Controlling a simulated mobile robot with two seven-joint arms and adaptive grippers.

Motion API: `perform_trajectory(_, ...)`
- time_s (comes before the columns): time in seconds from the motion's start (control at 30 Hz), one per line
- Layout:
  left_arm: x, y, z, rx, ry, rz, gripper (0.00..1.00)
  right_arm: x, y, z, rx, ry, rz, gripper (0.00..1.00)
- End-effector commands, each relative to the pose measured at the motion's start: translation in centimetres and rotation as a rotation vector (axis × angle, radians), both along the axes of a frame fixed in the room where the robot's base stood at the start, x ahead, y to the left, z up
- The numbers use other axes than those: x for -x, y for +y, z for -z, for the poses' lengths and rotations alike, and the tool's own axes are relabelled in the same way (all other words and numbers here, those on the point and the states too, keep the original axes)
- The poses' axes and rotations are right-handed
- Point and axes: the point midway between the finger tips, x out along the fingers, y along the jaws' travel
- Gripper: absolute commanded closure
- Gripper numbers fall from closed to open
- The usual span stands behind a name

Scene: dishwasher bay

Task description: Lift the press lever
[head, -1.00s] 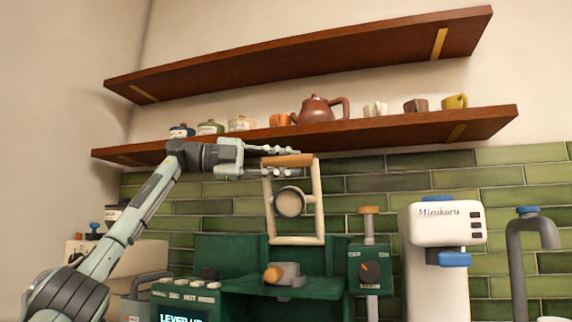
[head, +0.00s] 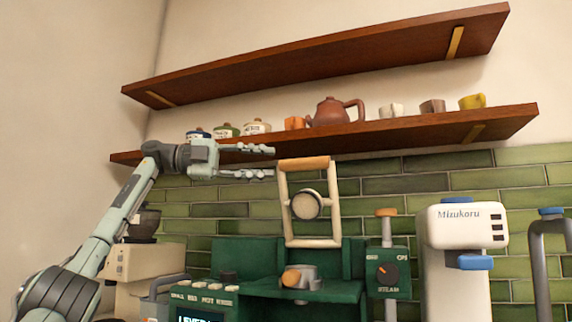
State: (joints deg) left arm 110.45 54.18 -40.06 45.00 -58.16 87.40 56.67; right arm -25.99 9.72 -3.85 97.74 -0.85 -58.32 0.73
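The press lever is a cream frame (head: 286,208) with a wooden handle bar (head: 303,163) across its top. It stands upright above the green press machine (head: 245,262), with a round pale disc (head: 307,204) inside the frame. My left gripper (head: 273,162) is open and empty, its fingers spread one above the other. It points right, just left of the handle bar and apart from it. The machine's screen (head: 197,319) is cut off by the lower edge, with text starting "LEVER U". My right gripper is not in view.
A wooden shelf (head: 400,125) with a teapot (head: 333,111), cups and jars runs above and behind my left gripper.

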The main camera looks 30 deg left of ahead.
Motion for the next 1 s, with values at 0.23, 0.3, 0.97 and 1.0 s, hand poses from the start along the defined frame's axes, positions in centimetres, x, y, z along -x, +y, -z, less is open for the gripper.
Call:
perform_trajectory(0.23, 1.7, 2.3, -0.2, 0.000, -0.001, 0.000, 0.68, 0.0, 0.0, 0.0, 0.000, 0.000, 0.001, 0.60)
perform_trajectory(0.3, 1.8, 2.5, -0.1, 0.000, -0.001, 0.000, 0.68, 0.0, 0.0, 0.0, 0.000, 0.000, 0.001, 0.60)
perform_trajectory(0.97, 1.8, 2.5, -0.1, -0.001, -0.001, 0.000, 0.68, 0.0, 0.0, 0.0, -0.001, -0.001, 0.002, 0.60)
perform_trajectory(1.0, 1.8, 2.5, -0.1, -0.001, -0.001, 0.000, 0.68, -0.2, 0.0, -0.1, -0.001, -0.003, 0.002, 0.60)
